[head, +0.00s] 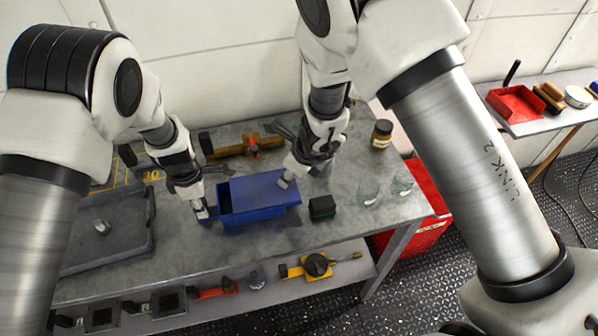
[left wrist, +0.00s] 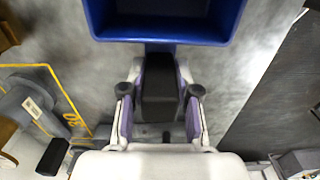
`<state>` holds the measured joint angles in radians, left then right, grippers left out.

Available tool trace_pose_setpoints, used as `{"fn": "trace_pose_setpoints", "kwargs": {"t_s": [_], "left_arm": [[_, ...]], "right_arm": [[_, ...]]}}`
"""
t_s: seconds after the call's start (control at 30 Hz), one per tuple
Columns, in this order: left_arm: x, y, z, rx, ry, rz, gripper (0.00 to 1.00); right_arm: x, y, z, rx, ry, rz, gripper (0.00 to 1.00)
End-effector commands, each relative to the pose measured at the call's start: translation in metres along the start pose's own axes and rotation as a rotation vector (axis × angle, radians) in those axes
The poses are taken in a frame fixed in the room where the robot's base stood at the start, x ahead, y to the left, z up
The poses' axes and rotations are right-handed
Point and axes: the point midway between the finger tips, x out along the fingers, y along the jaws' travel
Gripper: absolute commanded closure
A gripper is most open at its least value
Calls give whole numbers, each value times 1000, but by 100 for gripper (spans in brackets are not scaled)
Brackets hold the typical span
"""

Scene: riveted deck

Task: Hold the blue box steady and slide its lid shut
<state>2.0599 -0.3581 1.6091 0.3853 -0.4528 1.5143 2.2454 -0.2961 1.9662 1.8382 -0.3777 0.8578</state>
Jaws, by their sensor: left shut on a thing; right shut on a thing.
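The blue box (head: 258,212) stands on the grey workbench. Its blue lid (head: 258,187) covers most of the top, and a gap shows at the box's left end.
A small dark green box (head: 322,207) stands close right of the blue box. Two clear glasses (head: 369,191) and a brown jar (head: 381,134) stand farther right. A brown and red tool (head: 240,148) lies behind, and a grey tray (head: 105,235) is at left.

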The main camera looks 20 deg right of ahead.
Motion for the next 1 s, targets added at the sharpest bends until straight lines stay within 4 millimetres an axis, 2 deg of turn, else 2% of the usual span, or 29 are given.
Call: {"fn": "trace_pose_setpoints", "kwargs": {"t_s": [0.1, 0.3, 0.33, 0.4, 0.77, 0.87, 1.0], "left_arm": [[0, 0, 0, 1, 0, 0, 100], [0, 0, 0, 0, 0, 0, 100], [0, 0, 0, 0, 0, 0, 100], [0, 0, 0, 0, 0, 0, 100], [0, 0, 0, 0, 0, 0, 100], [0, 0, 0, 0, 0, 0, 100], [1, 0, 0, 0, 0, 0, 100]], "right_arm": [[3, 6, 5, -1, 0, 2, 100], [3, 6, 4, 0, 0, 3, 100], [3, 6, 4, 0, 0, 3, 69], [3, 6, 4, 0, 0, 2, 46], [-1, 6, 5, -1, -1, 1, 46], [-15, 5, 6, -1, -3, -1, 46], [-49, 5, 6, -1, -5, -2, 46]]}}
